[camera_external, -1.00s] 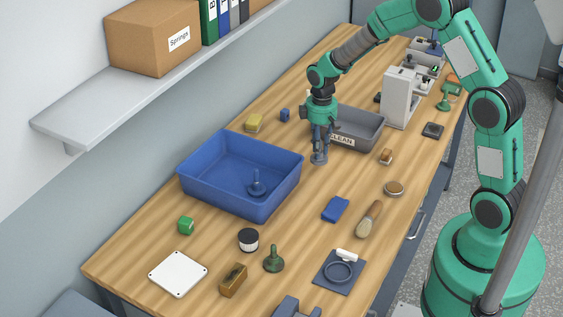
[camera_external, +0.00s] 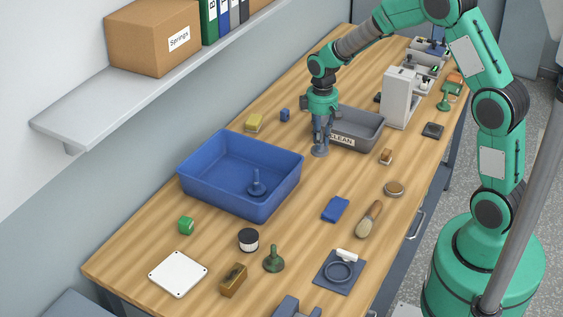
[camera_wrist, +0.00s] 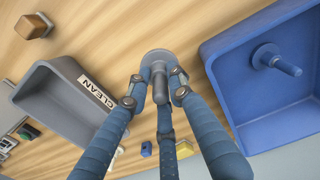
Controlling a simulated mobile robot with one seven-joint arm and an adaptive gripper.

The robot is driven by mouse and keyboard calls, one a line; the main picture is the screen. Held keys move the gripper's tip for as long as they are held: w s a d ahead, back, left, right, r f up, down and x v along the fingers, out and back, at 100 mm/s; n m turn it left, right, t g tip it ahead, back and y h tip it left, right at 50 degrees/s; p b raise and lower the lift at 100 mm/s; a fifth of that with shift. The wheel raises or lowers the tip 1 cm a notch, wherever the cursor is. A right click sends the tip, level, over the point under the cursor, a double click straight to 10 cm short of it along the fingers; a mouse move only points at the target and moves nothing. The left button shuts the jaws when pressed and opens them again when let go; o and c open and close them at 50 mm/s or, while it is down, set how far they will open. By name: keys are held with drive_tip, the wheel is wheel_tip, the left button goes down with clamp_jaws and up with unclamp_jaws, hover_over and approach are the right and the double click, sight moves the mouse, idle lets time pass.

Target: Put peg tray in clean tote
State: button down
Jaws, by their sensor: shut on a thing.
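A grey peg tray, a round base with an upright post (camera_wrist: 158,68), stands on the bench between the two totes; its base (camera_external: 319,153) also shows in the external view. My gripper (camera_wrist: 158,86) points down over it, its fingers shut around the post. In the external view my gripper (camera_external: 321,138) hides most of the post. The base appears to rest on the wood. The clean tote (camera_external: 372,137), grey with a CLEAN label, stands just right of my gripper; in the wrist view it (camera_wrist: 60,110) is at left. The part of its inside that shows is empty.
A larger blue tote (camera_external: 227,193) stands to the left with a blue peg piece (camera_external: 256,186) in it. A white fixture (camera_external: 397,98) stands right behind the clean tote. A blue block (camera_external: 335,209), brush (camera_external: 370,217) and green peg piece (camera_external: 273,260) lie in front.

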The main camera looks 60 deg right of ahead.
wheel_tip(320, 180, up, 7)
drive_tip(key=shift+r, duration=0.2)
drive_tip(key=w+d, duration=0.1)
drive_tip(key=d, duration=1.1)
drive_tip(key=n, duration=0.1)
hover_over(349, 128)
drive_tip(key=s+a, duration=0.2)
drive_tip(key=a, duration=0.2)
drive_tip(key=shift+w+f, duration=0.15)
drive_tip(key=shift+f, duration=1.15)
drive_tip(key=shift+w+f, duration=0.15)
drive_tip(key=shift+f, duration=1.15)
drive_tip(key=shift+f, duration=2.5)
drive_tip(key=shift+f+b, duration=0.6)
drive_tip(key=shift+f, duration=1.9)
